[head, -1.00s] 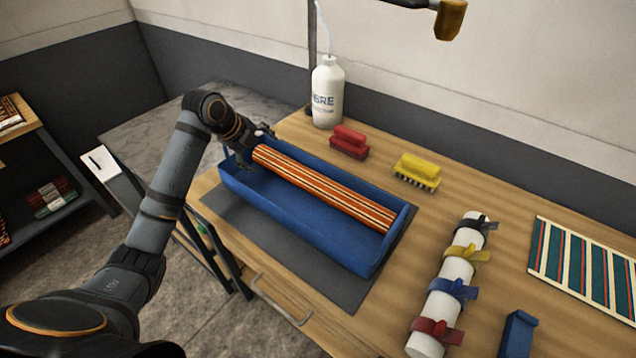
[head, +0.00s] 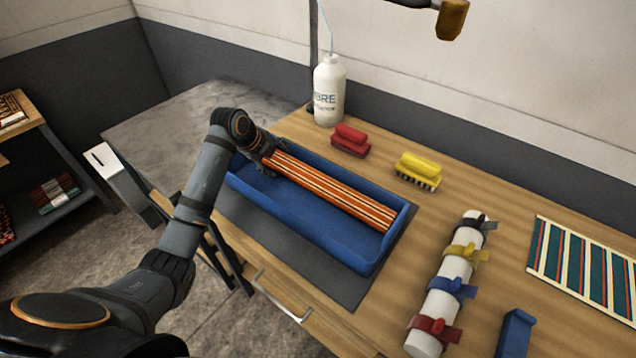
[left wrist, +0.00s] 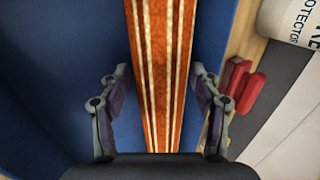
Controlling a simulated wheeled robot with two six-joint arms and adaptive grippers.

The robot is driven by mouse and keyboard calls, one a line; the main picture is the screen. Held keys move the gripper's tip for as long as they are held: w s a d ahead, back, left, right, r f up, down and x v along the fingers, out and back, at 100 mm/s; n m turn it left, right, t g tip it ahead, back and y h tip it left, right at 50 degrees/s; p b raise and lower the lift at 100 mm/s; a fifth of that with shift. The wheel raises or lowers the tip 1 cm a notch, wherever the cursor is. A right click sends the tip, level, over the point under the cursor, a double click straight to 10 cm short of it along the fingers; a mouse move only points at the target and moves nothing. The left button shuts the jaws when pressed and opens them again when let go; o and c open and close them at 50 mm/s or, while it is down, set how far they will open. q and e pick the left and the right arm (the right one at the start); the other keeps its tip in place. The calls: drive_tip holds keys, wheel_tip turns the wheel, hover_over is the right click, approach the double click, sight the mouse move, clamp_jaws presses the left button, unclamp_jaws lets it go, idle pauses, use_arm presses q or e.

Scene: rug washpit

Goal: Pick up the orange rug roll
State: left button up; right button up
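The orange rug roll (head: 335,194), striped with cream and dark lines, lies lengthwise in the blue tray (head: 360,262) in the head view. Its left end is hidden behind my left gripper (head: 268,163). In the left wrist view the rug roll (left wrist: 160,60) runs between the two spread fingers of my left gripper (left wrist: 160,100), with a gap on each side. The left gripper is open and above the roll. My right gripper is not in view.
A white bottle (head: 328,92), a red brush (head: 350,141) and a yellow brush (head: 418,170) stand behind the tray. A white roll with coloured clips (head: 441,290) and a striped rug (head: 585,265) are at right.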

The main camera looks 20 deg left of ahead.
use_arm(q)
drive_tip(key=c, duration=1.2)
drive_tip(key=shift+o, duration=0.2)
drive_tip(key=shift+r, duration=0.1)
